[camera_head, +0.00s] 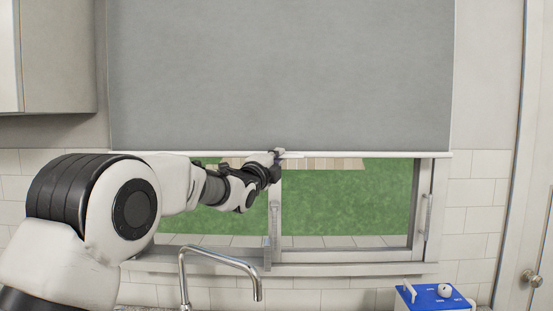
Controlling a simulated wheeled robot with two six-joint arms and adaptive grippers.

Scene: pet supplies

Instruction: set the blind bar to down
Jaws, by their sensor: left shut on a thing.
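A grey roller blind (280,75) hangs over the upper part of the window, with a white bar (370,154) along its lower edge. The bar is level and sits above the lower part of the window, where green grass shows through the glass. My left gripper (279,154) is at the middle of the bar and is shut on it. The fingers are small and dark in this view, and the wrist hides a little of the window behind. My right gripper is not in view.
A curved metal tap (220,257) stands below the window, in front of the sill (330,270). A cabinet (55,57) hangs at upper left. A door with a knob (532,279) is at right.

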